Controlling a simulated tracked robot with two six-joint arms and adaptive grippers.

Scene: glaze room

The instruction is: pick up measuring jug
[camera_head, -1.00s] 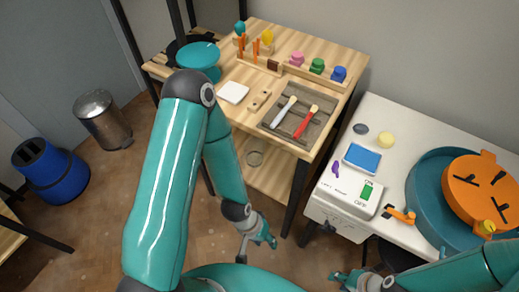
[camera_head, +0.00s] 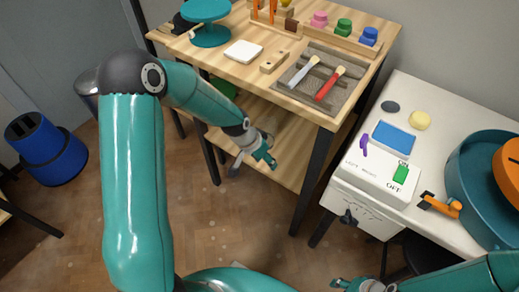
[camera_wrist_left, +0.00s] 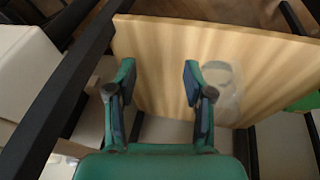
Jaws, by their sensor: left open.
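The measuring jug (camera_wrist_left: 228,90) looks clear and glassy in the left wrist view. It is on the light wooden lower shelf (camera_wrist_left: 150,40), just right of my left gripper's right finger, which partly overlaps it. My left gripper (camera_wrist_left: 158,80) is open, with nothing between its fingers. In the head view my left gripper (camera_head: 256,160) is over the front of the lower shelf, below the tabletop, and I cannot make out the jug there. My right gripper (camera_head: 352,284) is at the bottom edge, and its jaws are unclear.
The wooden tabletop (camera_head: 228,66) above the shelf holds brushes in a grey tray (camera_head: 308,95) and a white tile (camera_head: 243,51). Dark table legs (camera_head: 316,180) stand beside my left gripper. A white table (camera_head: 440,120) stands right. A green thing (camera_wrist_left: 305,102) is right of the jug.

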